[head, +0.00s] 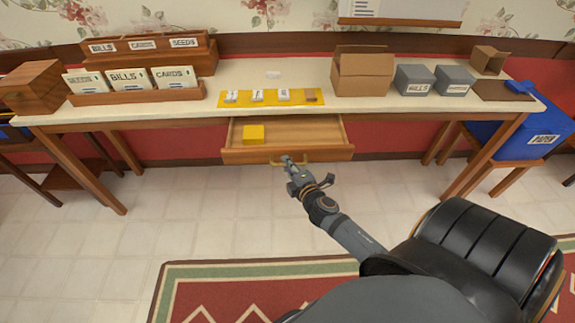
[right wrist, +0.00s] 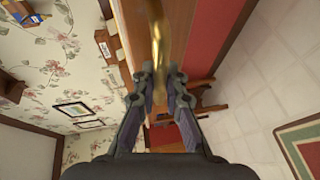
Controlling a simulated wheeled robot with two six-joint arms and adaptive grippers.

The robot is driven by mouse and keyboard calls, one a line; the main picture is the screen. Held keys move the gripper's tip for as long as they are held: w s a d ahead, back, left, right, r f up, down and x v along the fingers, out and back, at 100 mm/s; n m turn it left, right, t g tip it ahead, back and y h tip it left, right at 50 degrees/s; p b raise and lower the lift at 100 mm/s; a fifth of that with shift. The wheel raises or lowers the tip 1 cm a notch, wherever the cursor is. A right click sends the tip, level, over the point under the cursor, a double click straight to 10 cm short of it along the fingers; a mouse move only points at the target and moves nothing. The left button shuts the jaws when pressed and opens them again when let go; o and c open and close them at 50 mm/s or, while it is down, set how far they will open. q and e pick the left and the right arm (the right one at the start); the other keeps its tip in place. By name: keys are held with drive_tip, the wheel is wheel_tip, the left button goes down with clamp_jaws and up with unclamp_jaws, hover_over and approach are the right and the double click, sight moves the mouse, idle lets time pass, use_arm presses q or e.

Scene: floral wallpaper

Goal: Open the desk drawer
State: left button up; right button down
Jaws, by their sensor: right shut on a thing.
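The desk drawer (head: 325,133) is pulled out under the middle of the desk (head: 222,114), with its inside showing in the head view. A yellow block (head: 254,134) lies in its left part. My right gripper (head: 287,161) is at the drawer's front and is shut on the brass handle (head: 312,162). In the right wrist view the handle (right wrist: 157,50) runs up from between the fingertips of my right gripper (right wrist: 160,78). My left gripper is not in view.
On the desk stand a labelled sorter (head: 150,60), card holders (head: 135,94), a yellow mat (head: 240,98) with small items, a cardboard box (head: 362,72) and grey boxes (head: 415,80). The tiled floor (head: 200,215) before the drawer is clear.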

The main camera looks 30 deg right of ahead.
drive_tip(key=c, duration=1.7)
unclamp_jaws()
drive_tip(key=shift+d, duration=0.1)
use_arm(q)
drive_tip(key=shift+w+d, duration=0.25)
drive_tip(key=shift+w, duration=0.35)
use_arm(e)
drive_tip(key=shift+o, duration=0.2)
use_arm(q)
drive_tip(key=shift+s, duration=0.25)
use_arm(e)
drive_tip(key=v, duration=1.2)
